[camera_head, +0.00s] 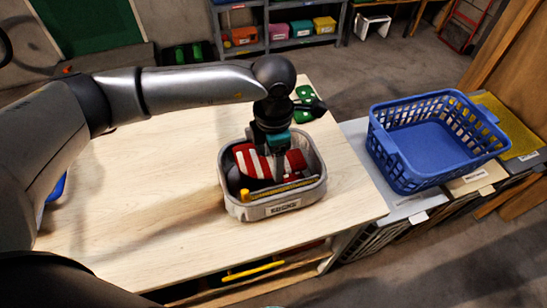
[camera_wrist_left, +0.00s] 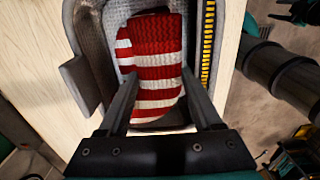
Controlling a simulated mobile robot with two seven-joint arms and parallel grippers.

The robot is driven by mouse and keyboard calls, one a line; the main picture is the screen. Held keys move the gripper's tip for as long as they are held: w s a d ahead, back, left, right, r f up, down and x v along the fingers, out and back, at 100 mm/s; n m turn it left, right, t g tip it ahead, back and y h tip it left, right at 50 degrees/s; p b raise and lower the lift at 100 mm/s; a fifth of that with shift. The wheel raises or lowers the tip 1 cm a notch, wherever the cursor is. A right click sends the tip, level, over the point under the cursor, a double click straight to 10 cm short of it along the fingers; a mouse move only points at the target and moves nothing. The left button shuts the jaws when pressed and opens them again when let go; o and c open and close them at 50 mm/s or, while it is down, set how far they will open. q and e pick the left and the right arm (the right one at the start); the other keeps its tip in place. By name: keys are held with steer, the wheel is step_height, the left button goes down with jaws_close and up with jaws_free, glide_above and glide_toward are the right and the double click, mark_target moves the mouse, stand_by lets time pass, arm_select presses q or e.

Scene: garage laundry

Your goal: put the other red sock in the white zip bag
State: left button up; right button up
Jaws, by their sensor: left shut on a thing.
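The white zip bag (camera_head: 245,211) looks light grey, stands open on the wooden table and has a yellow zip along its front edge. In the left wrist view, its grey wall (camera_wrist_left: 76,30) and zip frame the opening. Red-and-white striped sock fabric (camera_head: 297,161) lies inside the bag's opening. The left wrist view shows a ribbed striped sock (camera_wrist_left: 158,62) between my fingers, with more striped fabric (camera_wrist_left: 123,50) beside it. My left gripper (camera_head: 276,174) points down into the bag and is shut on the sock. The fingers partly hide it.
A blue basket (camera_head: 437,148) stands right of the table on low grey units. A green object (camera_head: 304,104) lies on the table behind the bag. Bare tabletop (camera_head: 150,200) is free left of the bag. A shelf with coloured bins (camera_head: 302,29) stands at the back.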

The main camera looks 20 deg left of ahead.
arm_select(q)
steer(key=shift+f+b, duration=0.3)
steer(key=shift+f, duration=0.1)
steer(key=o, duration=1.3)
steer(key=shift+o, duration=0.2)
steer(key=shift+r, duration=0.2)
steer(key=shift+r+p, duration=0.6)
steer(key=shift+p, duration=0.2)
step_height(320, 180, up, 12)
steer(key=shift+f, duration=0.15)
